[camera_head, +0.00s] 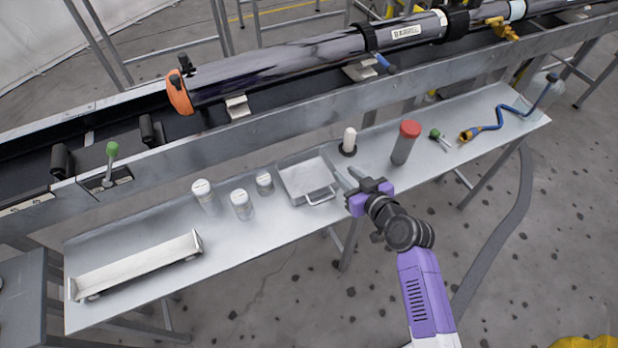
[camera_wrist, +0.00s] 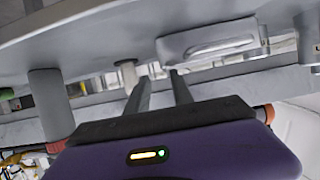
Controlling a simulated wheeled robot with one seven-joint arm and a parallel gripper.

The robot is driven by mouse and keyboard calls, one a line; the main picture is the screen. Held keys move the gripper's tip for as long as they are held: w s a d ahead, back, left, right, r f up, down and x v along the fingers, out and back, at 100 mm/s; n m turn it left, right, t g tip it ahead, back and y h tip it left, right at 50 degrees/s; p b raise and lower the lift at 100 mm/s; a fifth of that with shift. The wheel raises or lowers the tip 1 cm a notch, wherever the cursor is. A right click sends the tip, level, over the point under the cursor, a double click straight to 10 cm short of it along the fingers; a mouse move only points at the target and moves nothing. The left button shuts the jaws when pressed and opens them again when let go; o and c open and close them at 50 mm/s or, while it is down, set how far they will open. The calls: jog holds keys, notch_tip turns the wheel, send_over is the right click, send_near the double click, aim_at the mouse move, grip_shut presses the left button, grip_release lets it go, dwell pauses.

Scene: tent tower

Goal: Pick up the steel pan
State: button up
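The steel pan (camera_head: 304,174) is a shallow square grey tray on the metal shelf. Its loop handle (camera_head: 321,197) is at the near edge; pan and handle also show in the wrist view, where the pan (camera_wrist: 185,46) is at upper right. My gripper (camera_head: 346,178) is just right of the pan, with its two fingers pointing toward the shelf's back. In the wrist view the fingers (camera_wrist: 156,88) are spread with nothing between them. The gripper is apart from the handle; its exact height above the shelf is hard to tell.
Several white-lidded jars (camera_head: 241,204) stand left of the pan. A white cylinder on a black base (camera_head: 349,142) and a red-capped grey cylinder (camera_head: 405,143) stand behind and right of the gripper. A long metal tray (camera_head: 138,264) lies left. A blue hose (camera_head: 509,112) lies right.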

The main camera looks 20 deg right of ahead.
aim_at(311, 181)
jog(key=shift+a+p+x, duration=0.2)
jog(key=shift+p+x, duration=0.35)
jog(key=shift+x, duration=3.15)
jog(key=shift+r, duration=0.1)
grip_shut()
